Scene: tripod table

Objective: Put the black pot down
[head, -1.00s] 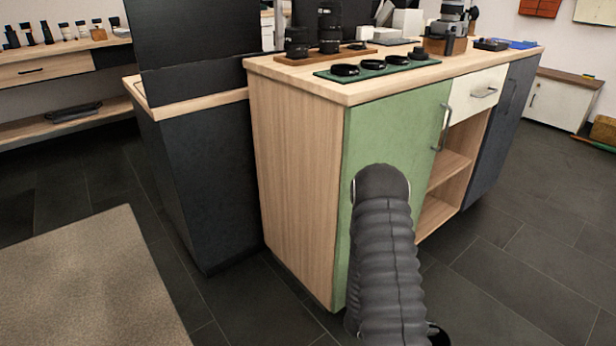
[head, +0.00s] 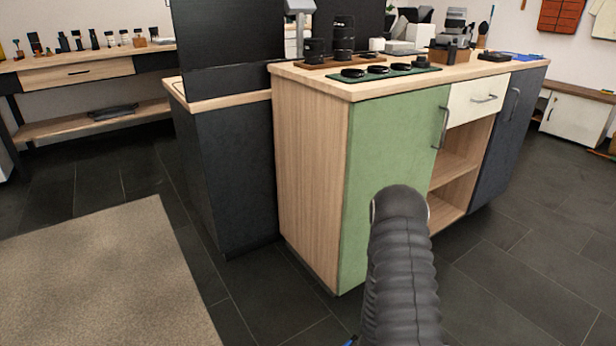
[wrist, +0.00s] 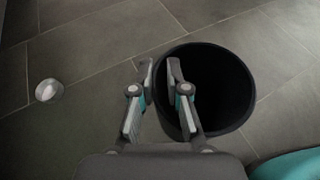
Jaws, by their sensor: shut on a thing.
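The black pot (wrist: 238,98) shows in the wrist view as a round, dark, open-topped vessel, seen from above against the grey tiled floor. My gripper (wrist: 161,70) is shut on the left part of its rim, with one finger outside the wall and the other over the opening. The inside is too dark to make out. I cannot tell how far the pot's bottom is above the floor. In the head view the pot and my gripper are not visible; only my ribbed dark arm shows in front of the green cabinet door.
A wooden-topped counter (head: 312,84) with a green door (head: 395,150) stands ahead, bearing several black items. A beige rug (head: 100,275) lies at left on dark floor tiles. A wall bench (head: 95,67) stands far left. A small whitish round thing (wrist: 48,90) shows in the wrist view.

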